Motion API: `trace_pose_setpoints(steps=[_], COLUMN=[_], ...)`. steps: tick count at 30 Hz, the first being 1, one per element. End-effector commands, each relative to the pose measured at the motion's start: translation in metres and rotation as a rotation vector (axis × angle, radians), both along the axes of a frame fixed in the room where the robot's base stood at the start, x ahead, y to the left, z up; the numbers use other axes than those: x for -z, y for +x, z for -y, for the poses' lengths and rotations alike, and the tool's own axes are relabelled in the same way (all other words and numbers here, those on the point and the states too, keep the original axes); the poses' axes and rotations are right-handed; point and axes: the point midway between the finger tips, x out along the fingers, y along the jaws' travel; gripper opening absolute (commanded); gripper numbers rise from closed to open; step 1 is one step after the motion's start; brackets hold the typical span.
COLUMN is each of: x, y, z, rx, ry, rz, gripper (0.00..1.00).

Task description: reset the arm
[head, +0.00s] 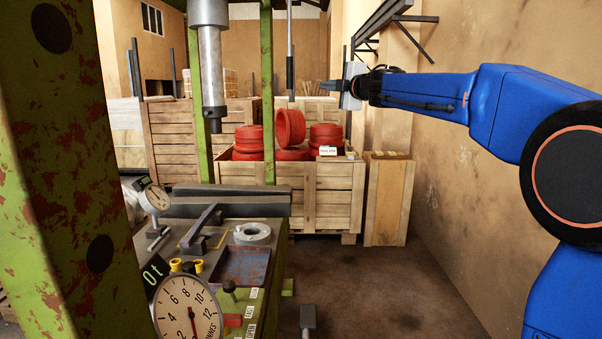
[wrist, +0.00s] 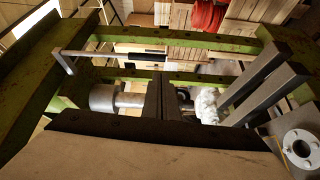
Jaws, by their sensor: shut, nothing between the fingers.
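My blue arm reaches in from the right edge of the head view, bent at a large dark joint, with its forearm roughly level and pointing left. My gripper (head: 326,86) is at its end, up in the air in front of the wooden crates and to the right of the press. Its fingers are together with nothing between them. In the wrist view my gripper (wrist: 161,88) shows as two dark fingers side by side, pointing toward the green press frame (wrist: 215,84). No object touches the fingers in either view.
The green press frame (head: 266,95) stands left, with its steel ram (head: 211,70) and a hanging rod (head: 290,60). A steel ring (head: 253,233) and dial gauge (head: 188,312) are on its bench. Red rolls (head: 291,127) fill a crate (head: 333,195). A wall bounds the right.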

Motion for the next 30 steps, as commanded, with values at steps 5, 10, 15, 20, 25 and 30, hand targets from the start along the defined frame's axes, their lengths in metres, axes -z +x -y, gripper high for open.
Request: trace_pose_setpoints(steps=[5, 10, 15, 20, 25, 30], x=[-0.001, 0.015, 0.045, 0.084, 0.137, 0.194], y=[-0.035, -0.072, -0.115, -0.162, -0.217, -0.275], z=[0.047, 0.093, 0.137, 0.173, 0.204, 0.224], rx=[0.140, 0.280, 0.421, 0.550, 0.682, 0.803], ry=[0.144, 0.281, 0.413, 0.530, 0.644, 0.746], rz=[-0.044, -0.108, -0.190, -0.284, -0.401, -0.526], gripper=[0.00, 0.00, 0.00, 0.00, 0.00, 0.00])
